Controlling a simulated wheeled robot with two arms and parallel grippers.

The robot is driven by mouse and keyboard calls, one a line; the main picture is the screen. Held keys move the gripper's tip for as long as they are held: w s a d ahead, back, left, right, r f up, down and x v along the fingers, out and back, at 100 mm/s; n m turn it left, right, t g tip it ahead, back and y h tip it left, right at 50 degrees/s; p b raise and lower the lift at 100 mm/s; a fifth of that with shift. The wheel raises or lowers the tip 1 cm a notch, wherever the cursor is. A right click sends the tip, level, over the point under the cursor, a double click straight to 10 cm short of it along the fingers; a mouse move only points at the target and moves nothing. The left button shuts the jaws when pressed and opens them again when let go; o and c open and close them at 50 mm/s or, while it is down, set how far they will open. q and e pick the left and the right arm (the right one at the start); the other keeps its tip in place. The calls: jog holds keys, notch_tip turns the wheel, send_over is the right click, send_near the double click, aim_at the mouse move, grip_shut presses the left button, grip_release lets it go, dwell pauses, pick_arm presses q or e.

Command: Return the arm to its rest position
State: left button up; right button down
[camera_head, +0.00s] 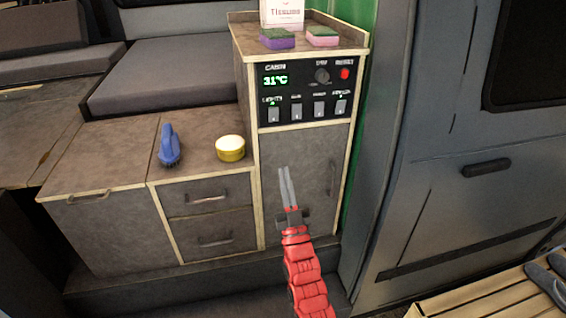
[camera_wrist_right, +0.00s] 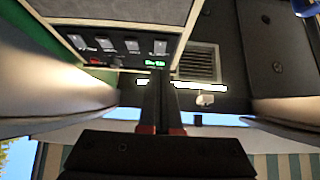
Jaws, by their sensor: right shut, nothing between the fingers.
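My right arm, red with a dark wrist, comes up from the bottom of the head view. Its gripper (camera_head: 285,172) points up in front of the grey cabinet door (camera_head: 297,182), below the control panel (camera_head: 307,92). The two grey fingers are together with nothing between them. The wrist view shows the dark fingers (camera_wrist_right: 159,88) closed, with the control panel (camera_wrist_right: 115,45) upside down beyond them. I cannot tell whether the gripper touches the door. My left gripper is not in either view.
A blue brush (camera_head: 169,146) and a yellow round tin (camera_head: 230,148) stand on the lower counter. Two sponges (camera_head: 277,38) and a tissue box (camera_head: 283,12) sit on top of the cabinet. The van door (camera_head: 440,150) is to the right, with a wooden crate (camera_head: 470,306) at the bottom right.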

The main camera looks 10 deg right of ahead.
jog(key=shift+s+f, duration=0.15)
jog(key=shift+s, duration=0.2)
